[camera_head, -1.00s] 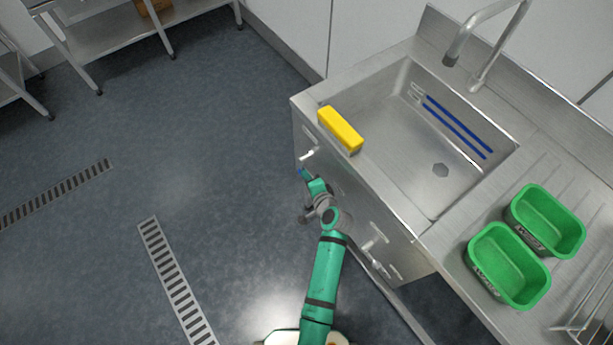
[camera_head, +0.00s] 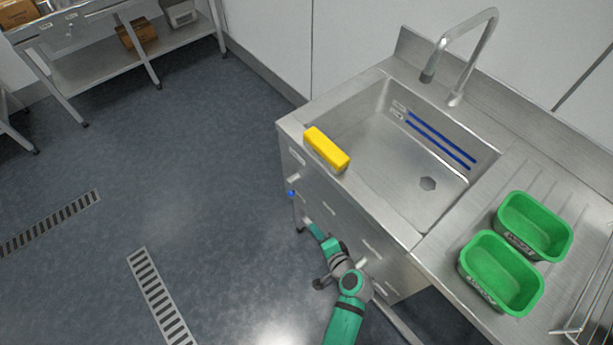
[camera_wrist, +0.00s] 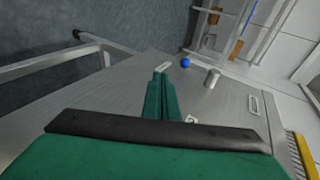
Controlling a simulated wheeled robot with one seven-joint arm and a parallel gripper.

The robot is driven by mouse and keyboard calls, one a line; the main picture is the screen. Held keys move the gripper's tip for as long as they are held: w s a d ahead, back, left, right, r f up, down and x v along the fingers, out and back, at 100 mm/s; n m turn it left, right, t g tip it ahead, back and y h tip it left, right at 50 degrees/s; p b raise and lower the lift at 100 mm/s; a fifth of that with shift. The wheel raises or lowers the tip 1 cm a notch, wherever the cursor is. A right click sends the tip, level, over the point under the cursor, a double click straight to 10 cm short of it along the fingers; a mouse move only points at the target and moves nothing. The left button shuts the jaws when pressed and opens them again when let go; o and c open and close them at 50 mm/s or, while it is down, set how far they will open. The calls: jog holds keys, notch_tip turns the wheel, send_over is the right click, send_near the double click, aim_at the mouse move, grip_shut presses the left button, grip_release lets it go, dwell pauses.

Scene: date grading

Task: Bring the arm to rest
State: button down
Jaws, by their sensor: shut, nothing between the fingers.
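My gripper (camera_wrist: 160,78) shows in the wrist view with its two green fingers pressed together and nothing between them. In the head view my arm, green with dark joints, reaches up from the bottom middle, and my gripper (camera_head: 314,230) is low beside the front of the steel sink unit (camera_head: 405,250). The gripper is below the counter top. I cannot tell from the head view whether it touches the cabinet front.
A yellow block (camera_head: 327,149) lies on the sink's left rim. Two green tubs (camera_head: 500,272) (camera_head: 534,226) stand on the drainboard. A blue knob (camera_head: 291,193) is on the cabinet front. A tap (camera_head: 462,58) rises behind the basin.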

jog(key=shift+w, duration=0.1)
jog(key=s+a+n+h, duration=0.2)
jog(key=s+n+h, duration=0.25)
jog(key=s, duration=1.15)
jog(key=s+a+r+n+t, duration=0.1)
jog(key=s+r+n, duration=0.3)
jog(key=r, duration=0.6)
jog(key=s+a+r+n+t, duration=0.2)
jog(key=s+r+n+t, duration=0.1)
jog(key=s+r, duration=0.4)
notch_tip(320, 180, up, 4)
jog(key=shift+s+a+f+n, duration=0.2)
jog(key=shift+s+a+n, duration=0.05)
jog(key=shift+s+n, duration=0.1)
jog(key=shift+h, duration=0.25)
